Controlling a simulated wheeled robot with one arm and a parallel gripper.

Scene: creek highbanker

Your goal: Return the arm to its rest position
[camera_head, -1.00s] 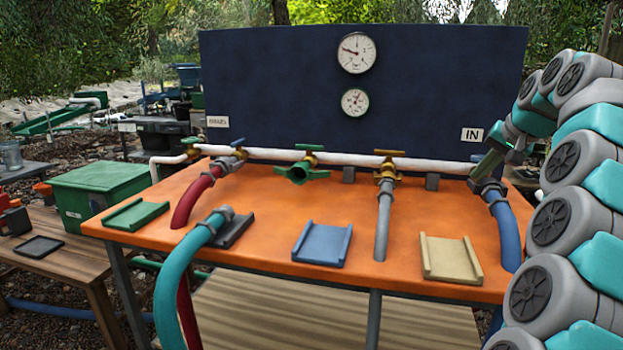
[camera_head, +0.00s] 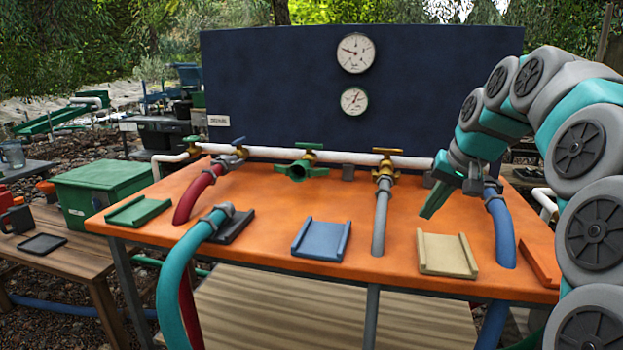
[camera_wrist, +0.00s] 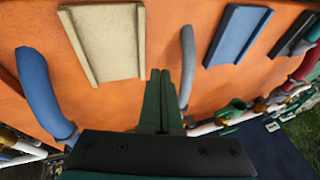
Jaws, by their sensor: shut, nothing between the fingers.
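My gripper (camera_head: 432,206) is at the right of the head view, over the orange table (camera_head: 275,215). Its green fingers are shut with nothing between them and point down and to the left. It hangs between the grey hose (camera_head: 381,220) and the blue hose (camera_head: 501,228), behind the beige tray (camera_head: 446,256). In the wrist view the shut fingers (camera_wrist: 160,85) lie over the orange top between the beige tray (camera_wrist: 105,45) and the grey hose (camera_wrist: 187,65). My arm is bent and fills the right edge of the head view.
A white pipe (camera_head: 345,157) with valves runs along the back of the table, before a dark blue panel (camera_head: 290,90) with two gauges. A teal hose (camera_head: 185,262) rises at the front left. A blue tray (camera_head: 321,240) sits mid-table. Bare orange top lies around the trays.

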